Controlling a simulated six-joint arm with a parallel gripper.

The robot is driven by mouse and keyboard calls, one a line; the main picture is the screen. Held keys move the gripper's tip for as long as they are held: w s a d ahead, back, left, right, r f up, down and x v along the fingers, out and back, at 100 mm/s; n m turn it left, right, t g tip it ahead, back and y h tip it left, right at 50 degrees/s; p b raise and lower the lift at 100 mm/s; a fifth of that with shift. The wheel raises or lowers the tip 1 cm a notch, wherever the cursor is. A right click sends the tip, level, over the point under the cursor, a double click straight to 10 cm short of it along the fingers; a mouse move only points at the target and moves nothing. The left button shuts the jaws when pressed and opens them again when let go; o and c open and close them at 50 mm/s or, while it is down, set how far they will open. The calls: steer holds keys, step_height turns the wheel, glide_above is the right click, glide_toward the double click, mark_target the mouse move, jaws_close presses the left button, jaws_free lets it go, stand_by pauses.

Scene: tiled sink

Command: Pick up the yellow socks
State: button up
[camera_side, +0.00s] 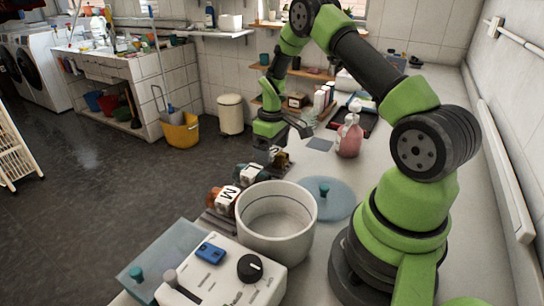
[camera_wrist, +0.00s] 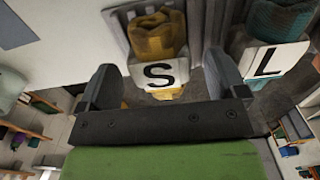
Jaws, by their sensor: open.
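The yellow socks (camera_wrist: 157,38) are a rolled bundle with a white band marked S. In the wrist view they lie at top centre, between and beyond my two fingers. My gripper (camera_wrist: 162,76) is open and holds nothing; its fingers stand apart on either side of the S band in the picture. In the side view the yellow socks (camera_side: 283,159) show small, just below my gripper (camera_side: 277,146), partly hidden. I cannot tell whether the fingers touch them.
Teal socks marked L (camera_wrist: 277,42) lie right of the yellow ones. Orange-red socks marked M (camera_side: 222,198) lie nearer the side camera. A white pot (camera_side: 277,246), a blue glass lid (camera_side: 335,203) and a pink soap bottle (camera_side: 349,136) stand close by.

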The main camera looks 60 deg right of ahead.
step_height(320, 180, down, 2)
steer(key=shift+f, duration=0.1)
steer(key=shift+c, duration=0.3)
steer(key=c, duration=1)
steer(key=shift+o, duration=0.2)
steer(key=shift+r, duration=0.2)
